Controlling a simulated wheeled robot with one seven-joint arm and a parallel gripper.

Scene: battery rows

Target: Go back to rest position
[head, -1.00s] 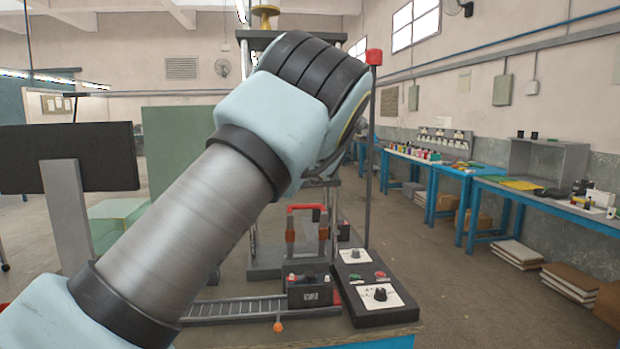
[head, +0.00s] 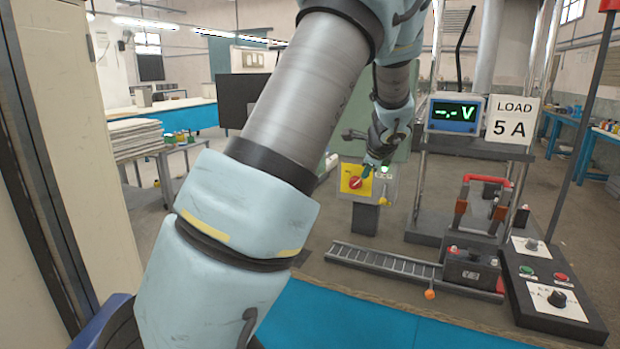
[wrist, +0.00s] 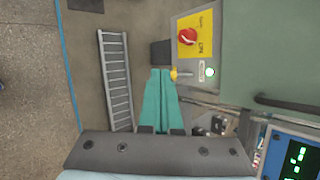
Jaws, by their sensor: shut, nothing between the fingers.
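My gripper (head: 369,166) is at the end of my arm, in front of the grey switch box with a red knob on a yellow plate (head: 352,178). In the wrist view its teal fingers (wrist: 160,72) are shut together with nothing between them. The fingertips lie below the red knob (wrist: 187,37) in that picture, near a small yellow part. I cannot tell whether they touch the box. My arm crosses the middle of the head view and hides part of the room behind it.
A roller track (head: 385,263) leads to a black battery (head: 470,270) by a red-handled clamp (head: 482,182). A control box (head: 550,300) stands at right. A blue display (head: 455,114) reads "-.- V" beside a "LOAD 5 A" sign (head: 510,120). A pale cabinet edge (head: 80,150) stands at left.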

